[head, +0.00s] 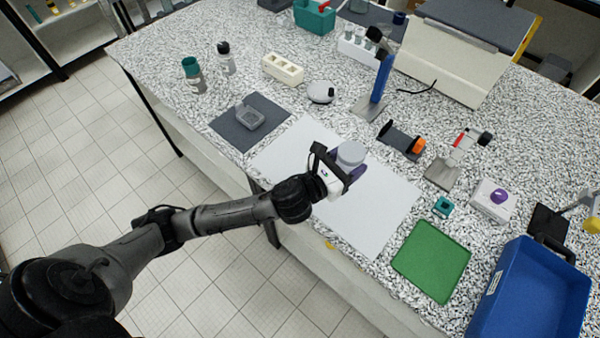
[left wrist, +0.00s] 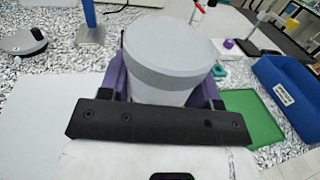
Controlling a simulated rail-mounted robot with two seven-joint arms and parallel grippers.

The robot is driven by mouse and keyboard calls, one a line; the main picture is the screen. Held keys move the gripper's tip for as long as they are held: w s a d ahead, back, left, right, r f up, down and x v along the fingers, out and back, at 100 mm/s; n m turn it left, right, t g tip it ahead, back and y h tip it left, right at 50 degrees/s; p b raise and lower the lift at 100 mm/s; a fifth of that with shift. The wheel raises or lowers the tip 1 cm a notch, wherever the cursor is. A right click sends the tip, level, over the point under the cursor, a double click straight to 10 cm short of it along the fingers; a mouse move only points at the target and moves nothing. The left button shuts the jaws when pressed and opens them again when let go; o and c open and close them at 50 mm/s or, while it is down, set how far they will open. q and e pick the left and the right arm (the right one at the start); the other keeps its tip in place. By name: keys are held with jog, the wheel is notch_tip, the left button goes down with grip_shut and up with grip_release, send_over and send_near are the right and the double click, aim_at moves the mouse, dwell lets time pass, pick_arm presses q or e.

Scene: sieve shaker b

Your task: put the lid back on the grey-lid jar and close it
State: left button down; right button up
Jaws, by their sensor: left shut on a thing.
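The grey-lid jar (head: 351,154) is between the purple fingers of my left gripper (head: 345,168), over the white mat. In the left wrist view the grey lid (left wrist: 168,50) sits on top of the paler jar body (left wrist: 160,97), and it looks level. I cannot tell whether the lid is fully closed. My left gripper (left wrist: 163,85) is shut on the jar, with a finger on each side. The gripper hides the jar's lower part, so I cannot tell whether it touches the mat. My right gripper is not in view.
The white mat (head: 375,215) is otherwise bare. A dark mat (head: 235,135) with a grey tray (head: 249,117) lies left. A blue stand (head: 378,85) and a black-and-orange holder (head: 402,140) stand behind. A green tray (head: 431,260) and blue bin (head: 530,295) are right.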

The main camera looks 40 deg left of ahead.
aim_at(341, 152)
pick_arm(q)
jog(key=a+n+y, duration=0.1)
jog(key=a+y, duration=0.1)
jog(key=a, duration=0.1)
jog(key=shift+w+r+n+y, duration=0.1)
jog(key=shift+w+n+y, duration=0.3)
jog(key=shift+a+f+n+y, duration=0.2)
jog(key=shift+a+n+y, duration=0.15)
jog(key=shift+y, duration=0.15)
jog(key=a+f+b, duration=0.2)
jog(key=a+f, duration=0.5)
jog(key=a, duration=0.4)
jog(key=shift+a+b, duration=0.35)
